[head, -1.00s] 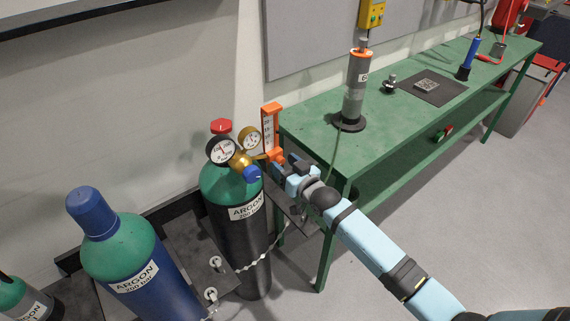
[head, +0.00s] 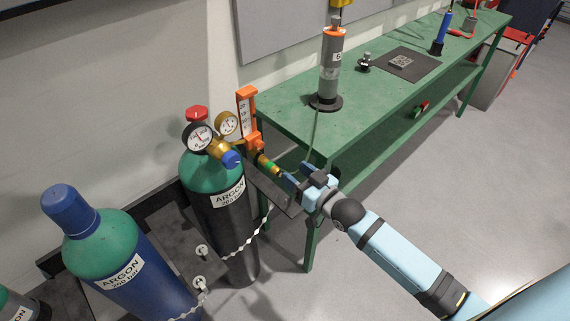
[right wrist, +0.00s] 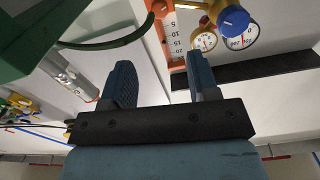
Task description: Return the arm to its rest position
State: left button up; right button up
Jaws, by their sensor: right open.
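My right gripper (head: 296,180) is open and empty. It sits just right of and below the regulator's brass and green outlet fitting (head: 268,165). In the right wrist view, the two fingers of the same gripper (right wrist: 160,78) stand apart with nothing between them. The regulator has two round gauges (head: 199,136), a blue knob (head: 231,159) and an upright orange flow meter (head: 246,117). The flow meter also shows in the right wrist view (right wrist: 172,35), beyond the fingers. My left gripper is not in view.
The regulator is on a chained black and green argon cylinder (head: 222,215). A blue argon cylinder (head: 150,275) stands to its left. A green bench (head: 285,103) bears a grey cylinder on a stand (head: 331,65). The floor (head: 420,190) right of the bench is clear.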

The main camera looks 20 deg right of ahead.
jog(key=shift+s+d, duration=0.15)
jog(key=shift+s, duration=0.25)
jog(key=s+a+f+g+h, duration=0.1)
jog(key=s+a+f+g, duration=0.2)
jog(key=s+f, duration=0.55)
jog(key=s+a+f+g+h, duration=0.25)
jog(key=s+f, duration=0.35)
jog(key=s, duration=0.5)
notch_tip(320, 180, up, 11)
jog(key=s+d+p, duration=0.1)
jog(key=p, duration=1.1)
jog(key=shift+s+p, duration=0.35)
jog(key=shift+s, duration=0.05)
jog(key=shift+r+g+y, duration=0.1)
jog(key=shift+g+y, duration=0.15)
jog(key=shift+d, duration=0.1)
dwell(0.8)
